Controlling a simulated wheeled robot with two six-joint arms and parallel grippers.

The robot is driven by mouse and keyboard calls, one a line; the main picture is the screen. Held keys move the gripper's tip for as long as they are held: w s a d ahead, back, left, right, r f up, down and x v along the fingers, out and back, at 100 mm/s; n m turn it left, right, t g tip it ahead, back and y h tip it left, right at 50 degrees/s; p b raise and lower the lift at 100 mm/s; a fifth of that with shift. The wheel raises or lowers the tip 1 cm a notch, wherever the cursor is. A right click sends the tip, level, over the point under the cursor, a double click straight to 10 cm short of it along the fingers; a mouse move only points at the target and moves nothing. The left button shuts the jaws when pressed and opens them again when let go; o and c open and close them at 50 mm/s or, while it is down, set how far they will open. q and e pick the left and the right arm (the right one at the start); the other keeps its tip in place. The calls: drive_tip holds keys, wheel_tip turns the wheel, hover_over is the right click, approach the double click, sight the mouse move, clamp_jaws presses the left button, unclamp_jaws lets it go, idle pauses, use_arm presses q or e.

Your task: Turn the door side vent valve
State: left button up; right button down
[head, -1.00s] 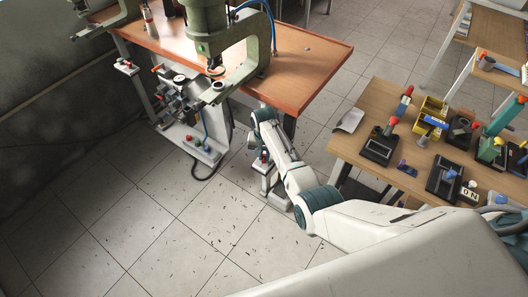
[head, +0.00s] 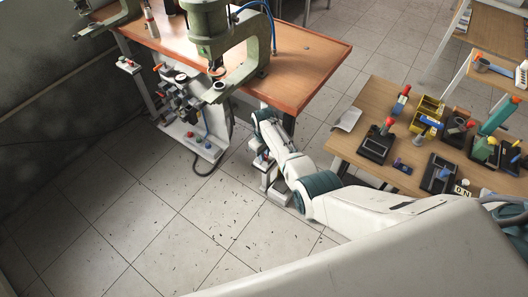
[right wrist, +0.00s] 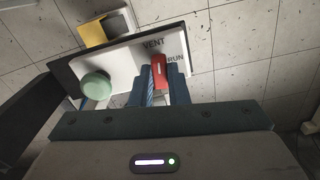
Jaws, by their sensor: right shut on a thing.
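The vent valve's red lever (right wrist: 160,72) shows in the right wrist view on a white panel (right wrist: 122,66) with a dark edge. The words VENT and RUN are printed beside the lever. My right gripper (right wrist: 160,88) is shut on the lever, with one blue finger on each side of it. The lever points up in the picture, under VENT and left of RUN. A round green knob (right wrist: 96,85) sits left of it on the panel. In the head view my right arm reaches down beside a small post (head: 268,178); the fingers are hard to make out there. My left gripper does not show.
A wood-topped bench (head: 300,66) with green presses stands behind the post. A second table (head: 350,148) with tools and fixtures lies to the right.

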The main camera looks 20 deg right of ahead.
drive_tip(key=shift+n, duration=1)
drive_tip(key=c, duration=1.4)
unclamp_jaws()
drive_tip(key=shift+r, duration=0.15)
wheel_tip(320, 180, up, 11)
drive_tip(key=shift+f+b, duration=0.2)
drive_tip(key=shift+b, duration=0.2)
